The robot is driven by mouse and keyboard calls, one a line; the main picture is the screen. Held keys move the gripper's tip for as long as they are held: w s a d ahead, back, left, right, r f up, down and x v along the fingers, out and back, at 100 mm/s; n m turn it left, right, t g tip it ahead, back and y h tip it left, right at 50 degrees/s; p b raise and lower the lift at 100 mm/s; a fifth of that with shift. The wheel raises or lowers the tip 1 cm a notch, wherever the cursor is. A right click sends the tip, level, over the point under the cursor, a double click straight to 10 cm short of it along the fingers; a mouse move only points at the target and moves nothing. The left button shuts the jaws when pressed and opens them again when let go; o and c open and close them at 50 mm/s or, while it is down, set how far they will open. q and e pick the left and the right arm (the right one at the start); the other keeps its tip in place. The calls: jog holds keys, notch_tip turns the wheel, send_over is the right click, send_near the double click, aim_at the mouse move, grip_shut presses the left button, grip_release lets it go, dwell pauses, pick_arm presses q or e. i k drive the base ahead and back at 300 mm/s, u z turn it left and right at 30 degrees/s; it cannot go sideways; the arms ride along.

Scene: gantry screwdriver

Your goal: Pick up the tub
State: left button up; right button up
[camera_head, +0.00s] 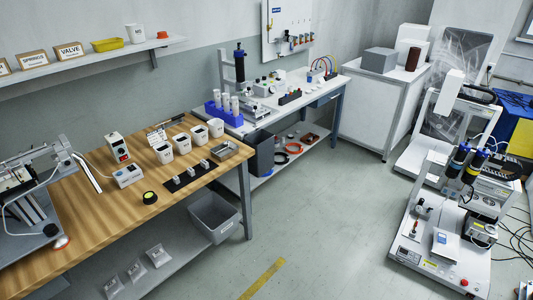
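Several things here could be the tub, and I cannot tell which is meant. A grey open tub (214,215) stands on the lower shelf under the wooden bench. Several small white tubs stand in a row on the bench, one of them at its near end (163,152). A white tub (136,33) and a yellow tray-like tub (106,44) stand on the wall shelf. A dark grey bin (261,152) stands below the second bench. Neither of my grippers is in view.
The wooden bench (85,225) also bears a control box (117,147), a yellow-topped round item (150,197) and a metal tray (224,150). A metal machine (30,190) stands at its left. Screwdriver gantries (455,215) stand at right. The middle floor (320,210) is clear.

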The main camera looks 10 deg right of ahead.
aim_at(183, 144)
jog(key=u, duration=0.15)
jog(key=k, duration=0.25)
jog(key=z, duration=0.75)
jog(key=i, duration=1.3)
jog(key=u, duration=1.25)
jog(key=i, duration=0.7)
jog(key=u, duration=0.85)
